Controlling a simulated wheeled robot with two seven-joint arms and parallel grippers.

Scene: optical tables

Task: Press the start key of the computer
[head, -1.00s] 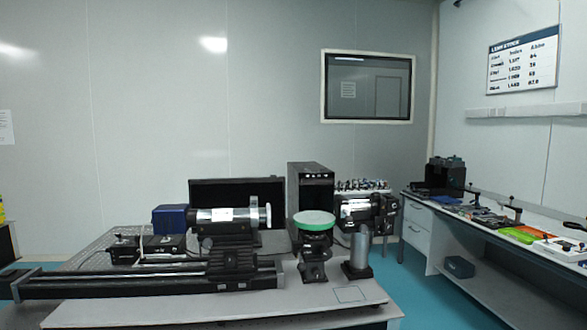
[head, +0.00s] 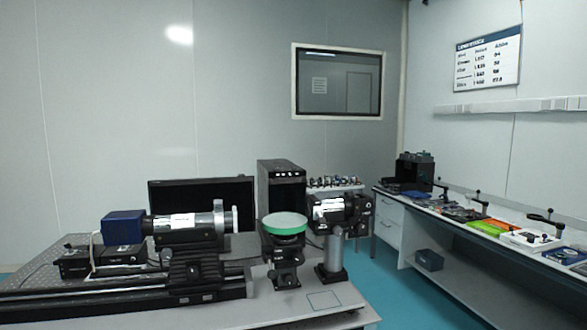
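The computer is a black tower (head: 281,192) that stands upright at the back of the optical table (head: 207,312), in the middle of the head view. Its front panel faces me, with small marks near the top. I cannot make out which mark is the start key. The lower part of the tower is partly hidden by the green-topped round mount (head: 285,224) in front of it. Neither of my grippers shows in the head view.
A silver cylinder instrument (head: 185,221) and a blue box (head: 123,227) stand on the table's left part. A camera-like device (head: 328,210) on a post is right of the tower. A side bench (head: 470,236) runs along the right wall. Teal floor (head: 385,270) lies between.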

